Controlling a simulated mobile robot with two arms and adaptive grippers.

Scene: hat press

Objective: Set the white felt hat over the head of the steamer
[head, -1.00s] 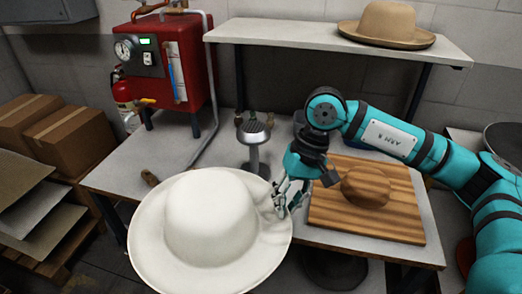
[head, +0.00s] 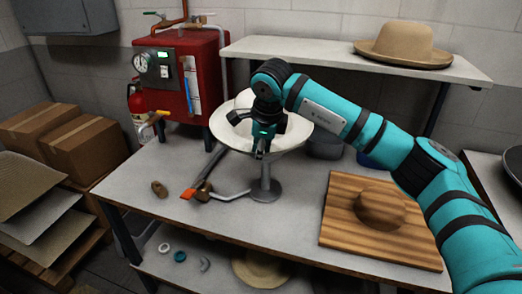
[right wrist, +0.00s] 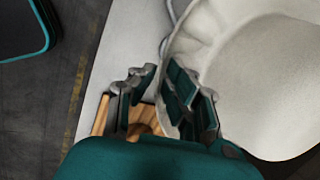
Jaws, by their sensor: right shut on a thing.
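The white felt hat (head: 292,134) is above the steamer stand (head: 265,178) in the head view, with the near part of its brim partly covered by my right gripper (head: 262,152). The steamer's head is hidden behind the hat and gripper; only its post and round base show. I cannot tell whether the hat rests on the head or is held above it. My right gripper is shut on the hat's brim. In the right wrist view its fingers (right wrist: 158,98) are at the brim edge, and the hat (right wrist: 265,85) fills the right side. My left gripper is not in view.
A wooden board with a rounded block (head: 381,209) lies right of the stand. A red boiler (head: 186,72) stands behind left. An orange-and-brown tool (head: 198,191) lies left of the base. A tan hat (head: 405,43) sits on the shelf above. The table's front left is mostly clear.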

